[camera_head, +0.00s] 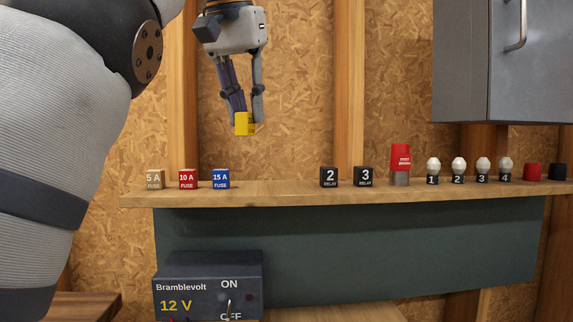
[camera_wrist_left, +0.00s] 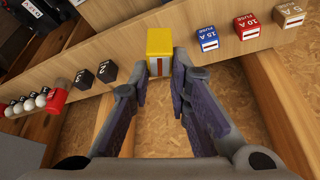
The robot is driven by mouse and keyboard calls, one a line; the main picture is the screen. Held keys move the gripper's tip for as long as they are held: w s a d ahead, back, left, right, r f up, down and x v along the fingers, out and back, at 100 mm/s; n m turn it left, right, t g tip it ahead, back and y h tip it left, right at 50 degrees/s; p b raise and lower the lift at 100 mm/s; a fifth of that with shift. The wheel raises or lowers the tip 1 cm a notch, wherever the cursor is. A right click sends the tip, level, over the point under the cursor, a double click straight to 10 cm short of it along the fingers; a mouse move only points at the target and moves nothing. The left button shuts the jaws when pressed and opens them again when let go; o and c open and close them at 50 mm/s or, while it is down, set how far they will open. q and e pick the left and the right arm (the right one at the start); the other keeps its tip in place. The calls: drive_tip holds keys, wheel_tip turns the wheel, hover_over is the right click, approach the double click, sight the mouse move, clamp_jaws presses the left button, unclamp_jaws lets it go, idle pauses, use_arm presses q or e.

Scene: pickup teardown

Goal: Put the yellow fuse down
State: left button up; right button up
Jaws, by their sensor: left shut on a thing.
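The yellow fuse (camera_head: 243,124) is a small yellow block between the fingertips of my left gripper (camera_head: 244,112), which is shut on it. It hangs in the air above the wooden shelf (camera_head: 275,192), apart from the shelf top. In the left wrist view the yellow fuse (camera_wrist_left: 160,45) shows at the fingertips of my left gripper (camera_wrist_left: 160,70), with a dark reddish slot on its near face. On the shelf's left part stand a tan 5 A fuse (camera_head: 155,179), a red 10 A fuse (camera_head: 188,179) and a blue 15 A fuse (camera_head: 221,178). My right gripper is not in view.
The shelf is bare between the blue fuse and relay 2 (camera_head: 329,177). Relay 3 (camera_head: 363,177), a red-topped can (camera_head: 400,163) and several numbered bulbs (camera_head: 459,170) stand further right. A grey cabinet (camera_head: 500,65) hangs upper right. A 12 V supply box (camera_head: 208,285) sits below.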

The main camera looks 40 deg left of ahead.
use_arm(q)
drive_tip(key=w+a+f, duration=0.1)
drive_tip(key=f, duration=0.1)
drive_tip(key=w+a+f, duration=0.1)
drive_tip(key=w+f, duration=0.1)
drive_tip(key=w+a+f, duration=0.1)
drive_tip(key=w+f, duration=0.1)
drive_tip(key=shift+w+a, duration=0.1)
drive_tip(key=shift+a, duration=0.1)
drive_tip(key=f, duration=0.3)
drive_tip(key=shift+w+a, duration=0.15)
drive_tip(key=shift+w, duration=0.05)
drive_tip(key=shift+f, duration=0.3)
drive_tip(key=shift+f, duration=0.1)
drive_tip(key=o, duration=0.9)
drive_tip(key=a+v, duration=0.1)
drive_tip(key=v, duration=0.6)
drive_tip(key=shift+d+r, duration=0.35)
drive_tip(key=shift+d, duration=0.15)
drive_tip(key=shift+s, duration=0.1)
